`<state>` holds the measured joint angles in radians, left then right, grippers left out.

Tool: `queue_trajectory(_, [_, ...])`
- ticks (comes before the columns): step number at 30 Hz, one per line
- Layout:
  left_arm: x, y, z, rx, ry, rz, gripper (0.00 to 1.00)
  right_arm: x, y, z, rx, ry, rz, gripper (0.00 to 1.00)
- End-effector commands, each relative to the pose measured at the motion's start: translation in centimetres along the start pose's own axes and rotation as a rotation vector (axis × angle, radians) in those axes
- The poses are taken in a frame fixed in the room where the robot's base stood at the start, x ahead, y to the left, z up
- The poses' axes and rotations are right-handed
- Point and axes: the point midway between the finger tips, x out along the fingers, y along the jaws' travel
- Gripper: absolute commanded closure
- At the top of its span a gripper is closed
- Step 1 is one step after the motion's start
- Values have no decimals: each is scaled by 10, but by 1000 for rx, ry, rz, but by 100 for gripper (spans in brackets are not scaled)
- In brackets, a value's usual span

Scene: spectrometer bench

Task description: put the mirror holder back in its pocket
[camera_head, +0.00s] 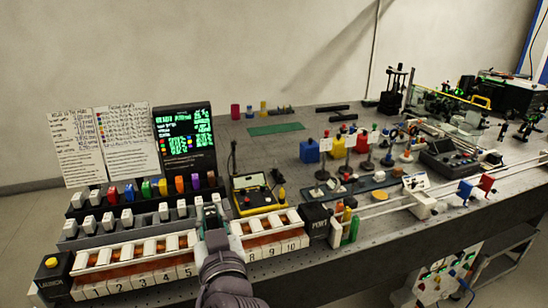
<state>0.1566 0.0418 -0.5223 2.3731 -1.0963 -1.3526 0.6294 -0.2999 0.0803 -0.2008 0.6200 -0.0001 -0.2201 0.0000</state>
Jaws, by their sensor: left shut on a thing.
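My left gripper (213,214) comes up from the bottom edge and is over the racks at the left of the bench. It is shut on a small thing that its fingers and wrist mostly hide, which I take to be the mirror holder. I cannot make out its shape or whether it touches the rack. The white numbered rack (140,277) has slots in a row, and my arm covers the numbers in the middle. Behind it is a grey rack (122,231) with several pale blocks. My right gripper is not in view.
A row of coloured blocks (163,187) and a lit screen (184,134) stand behind the racks. A yellow-edged box (259,194) is close on the right of my gripper. Optics mounts crowd the right side. A green mat (276,129) lies on open bench behind.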

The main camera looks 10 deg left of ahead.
Motion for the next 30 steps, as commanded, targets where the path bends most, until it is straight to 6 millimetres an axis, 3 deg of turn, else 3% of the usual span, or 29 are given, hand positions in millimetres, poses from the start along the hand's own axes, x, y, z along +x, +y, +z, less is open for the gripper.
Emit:
queue_trajectory(5, [0, -1, 16, 3, -6, 33, 100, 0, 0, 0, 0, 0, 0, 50])
queue_trajectory(11, [-11, -7, 64, 7, -14, 155, 100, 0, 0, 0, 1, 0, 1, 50])
queue_trajectory(21, [-67, -25, 140, 5, -11, 435, 100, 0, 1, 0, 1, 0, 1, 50])
queue_trajectory(30, [-96, -32, 159, -2, -1, 544, 100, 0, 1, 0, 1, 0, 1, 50])
